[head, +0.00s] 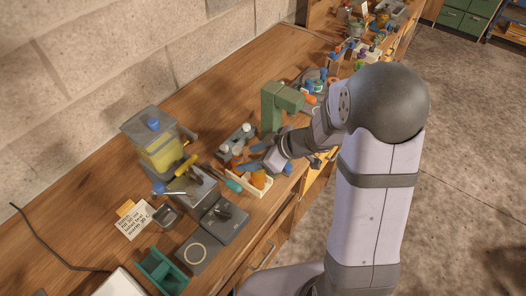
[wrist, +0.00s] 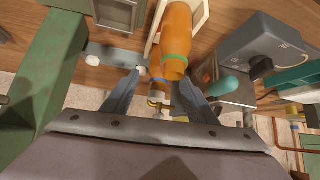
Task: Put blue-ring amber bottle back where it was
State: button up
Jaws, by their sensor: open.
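In the wrist view, my gripper (wrist: 158,80) is open, with one blue-grey finger on each side of an amber bottle (wrist: 157,74). A dark blue band shows on this bottle, so it appears to be the blue-ring one; its lower part is hidden. A second amber bottle (wrist: 176,42) with a green ring lies close by, over a cream rack (wrist: 200,12). In the head view, my gripper (head: 262,164) is low at the cream rack (head: 262,190), where an amber bottle (head: 259,178) shows. I cannot tell whether a finger touches the bottle.
A green stand (head: 272,105) rises just behind my gripper. A grey tray (head: 237,140) with small white-capped items is beside it. Grey machine blocks (head: 200,195) and a yellow-filled tank (head: 160,150) stand to the left. A teal-handled tool (head: 230,183) lies near the rack.

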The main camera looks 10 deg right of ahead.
jog(key=v, duration=0.5)
jog(key=shift+s+d+r+p, duration=0.2)
jog(key=shift+r+p, duration=0.1)
jog(key=shift+p, duration=0.05)
jog(key=shift+w, duration=0.1)
jog(key=w+d+m+t+h, duration=0.2)
jog(key=d+m+h, duration=0.55)
jog(key=d, duration=0.45)
jog(key=s+a+f+m+g, duration=0.1)
jog(key=s+a+g, duration=0.1)
jog(key=s, duration=0.8)
jog(key=s+a+f+m+g, duration=0.1)
jog(key=s+a+m+g, duration=0.1)
jog(key=s+g, duration=0.3)
jog(key=s+a, duration=0.1)
jog(key=s, duration=0.3)
jog(key=shift+s+a+f, duration=0.2)
jog(key=shift+s, duration=0.2)
jog(key=shift+m, duration=0.25)
